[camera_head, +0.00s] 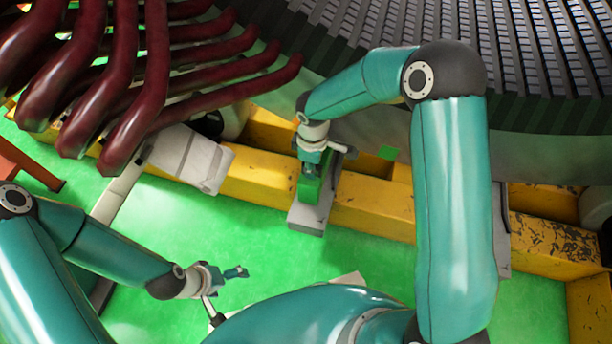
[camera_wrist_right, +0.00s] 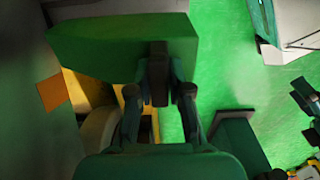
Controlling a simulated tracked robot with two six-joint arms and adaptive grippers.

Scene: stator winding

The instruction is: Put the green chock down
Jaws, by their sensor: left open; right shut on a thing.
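The green chock (camera_head: 313,187) is in my right gripper (camera_head: 314,160), in front of the yellow beam. In the head view it overlaps a grey block (camera_head: 307,217); I cannot tell whether it touches it. In the right wrist view the chock (camera_wrist_right: 110,42) is a wedge-shaped green block across the top, with the right gripper's fingers (camera_wrist_right: 160,75) shut on it. The chock's underside is hidden. My left gripper (camera_head: 236,273) is open and empty at the lower left, over the green floor and well away from the chock.
The yellow beam (camera_head: 375,207) runs across under the large dark slotted stator (camera_head: 380,30). Dark red coils (camera_head: 120,80) hang at the upper left. A grey-white block (camera_head: 190,160) sits left of the right gripper. The green floor (camera_head: 190,225) has open room in front of the beam.

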